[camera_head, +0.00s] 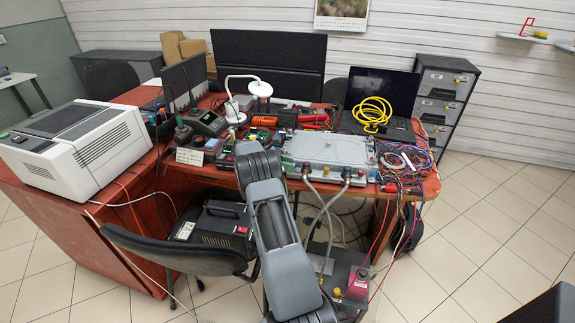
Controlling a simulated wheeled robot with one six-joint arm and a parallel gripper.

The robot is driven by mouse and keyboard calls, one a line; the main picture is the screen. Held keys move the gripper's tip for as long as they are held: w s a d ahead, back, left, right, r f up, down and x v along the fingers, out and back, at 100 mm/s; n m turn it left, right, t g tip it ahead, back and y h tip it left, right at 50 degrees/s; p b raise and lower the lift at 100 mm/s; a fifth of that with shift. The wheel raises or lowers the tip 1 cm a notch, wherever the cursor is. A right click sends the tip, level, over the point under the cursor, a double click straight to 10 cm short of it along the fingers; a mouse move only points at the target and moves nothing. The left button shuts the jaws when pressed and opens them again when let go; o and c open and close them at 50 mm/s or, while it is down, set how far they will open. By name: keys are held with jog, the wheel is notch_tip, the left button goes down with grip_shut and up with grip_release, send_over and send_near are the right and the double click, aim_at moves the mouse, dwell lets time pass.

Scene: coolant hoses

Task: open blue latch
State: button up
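A flat grey metal unit (330,149) lies on the red desk, just right of my arm. Two grey hoses (324,208) run down from red-marked fittings (307,168) on its front edge toward a dark box on the floor. I cannot make out a blue latch for certain; the fittings are too small to tell latch from connector. My arm rises from the bottom middle to the desk edge, left of the grey unit. My gripper does not show; the arm's upper links cover that spot.
The dark box (345,278) stands below the desk with coloured fittings on top. Tangled wires (405,160) lie right of the grey unit. A laptop with a yellow cable coil (372,112) sits behind. A chair (175,252) stands left of my arm.

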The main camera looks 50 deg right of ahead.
jog(key=shift+t, duration=0.3)
jog(key=n+t+b, duration=0.1)
jog(key=n+t+h+b, duration=0.1)
jog(key=shift+s+a+f+n+h, duration=0.1)
jog(key=shift+s+a+n+h, duration=0.05)
jog(key=shift+n+h, duration=0.15)
jog(key=n+t+b, duration=0.2)
jog(key=n+t+h+b, duration=0.1)
jog(key=b, duration=0.1)
jog(key=shift+s+a+f+t, duration=0.1)
jog(key=shift+s+f+t, duration=0.05)
jog(key=shift+s+t, duration=0.15)
jog(key=p+v, duration=0.2)
jog(key=v, duration=1.2)
jog(key=s+a+r+m+t+y+p, duration=0.1)
jog(key=s+a+r+m+y+p, duration=0.2)
jog(key=a, duration=0.4)
jog(key=s+a+r+m+t+y+p, duration=0.2)
jog(key=s+a+r+m+y+p, duration=0.1)
jog(key=s+a+r, duration=0.3)
jog(key=shift+s+a+r+m+y+p, duration=0.3)
jog(key=shift+s+a+m+y+p, duration=0.15)
jog(key=shift+s+m+p, duration=0.4)
jog(key=shift+w, duration=0.1)
